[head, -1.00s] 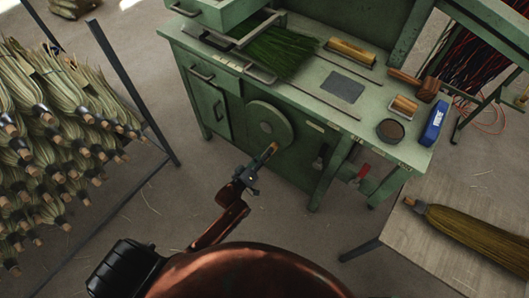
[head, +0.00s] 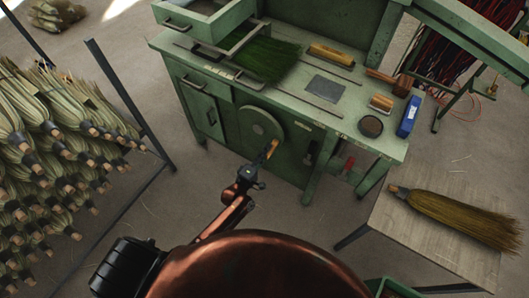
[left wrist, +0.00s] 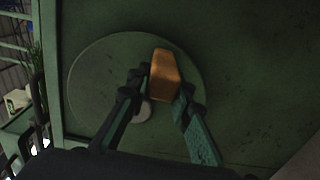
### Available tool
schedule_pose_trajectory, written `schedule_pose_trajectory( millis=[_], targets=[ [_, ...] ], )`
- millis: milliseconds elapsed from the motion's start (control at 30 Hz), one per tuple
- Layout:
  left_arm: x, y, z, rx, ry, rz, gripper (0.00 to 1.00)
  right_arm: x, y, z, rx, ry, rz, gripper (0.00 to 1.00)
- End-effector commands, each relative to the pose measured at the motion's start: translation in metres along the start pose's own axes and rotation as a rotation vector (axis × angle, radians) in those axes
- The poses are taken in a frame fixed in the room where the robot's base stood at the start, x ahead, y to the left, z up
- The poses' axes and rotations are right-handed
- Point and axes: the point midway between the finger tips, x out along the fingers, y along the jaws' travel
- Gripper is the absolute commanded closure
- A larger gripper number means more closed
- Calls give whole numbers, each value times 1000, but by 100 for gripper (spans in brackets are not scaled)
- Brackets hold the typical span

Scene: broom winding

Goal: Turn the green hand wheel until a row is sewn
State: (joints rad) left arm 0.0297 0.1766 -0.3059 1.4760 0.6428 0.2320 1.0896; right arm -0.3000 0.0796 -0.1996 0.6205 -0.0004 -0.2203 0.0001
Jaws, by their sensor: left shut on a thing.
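The green hand wheel (head: 258,122) is a round disc on the front of the green bench. It also shows in the left wrist view (left wrist: 100,82), with a pale hub below its middle. A wooden handle (head: 271,149) sticks out from the wheel toward me. My left gripper (head: 262,164) is at the handle. In the left wrist view, its two fingers (left wrist: 161,98) are shut on the handle (left wrist: 163,72), one on each side. A green bundle of bristles (head: 262,59) lies in the clamp on the bench top. My right gripper is not in view.
The bench top (head: 293,92) holds a wooden-handled tool, a blue box (head: 409,117) and a round dish (head: 371,126). A rack of several brooms (head: 60,150) stands at left. A table with one broom (head: 460,218) stands at right. Floor is clear between.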

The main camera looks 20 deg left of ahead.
Motion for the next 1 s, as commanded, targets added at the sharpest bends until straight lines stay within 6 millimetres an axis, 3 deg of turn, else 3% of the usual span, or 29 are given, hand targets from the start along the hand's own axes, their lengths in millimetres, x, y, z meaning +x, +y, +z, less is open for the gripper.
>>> schedule_pose_trajectory(
  millis=[333, 833, 867, 1000],
  targets=[
    [0, 11, 1, -122, 0, -2, 100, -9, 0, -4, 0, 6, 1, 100],
    [0, 11, 0, -142, 1, -3, 100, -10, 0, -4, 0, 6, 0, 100],
    [0, 11, 0, -142, 2, -3, 80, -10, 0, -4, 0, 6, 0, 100],
    [0, 11, 0, -142, 1, -2, 70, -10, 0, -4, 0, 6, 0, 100]
  ],
)
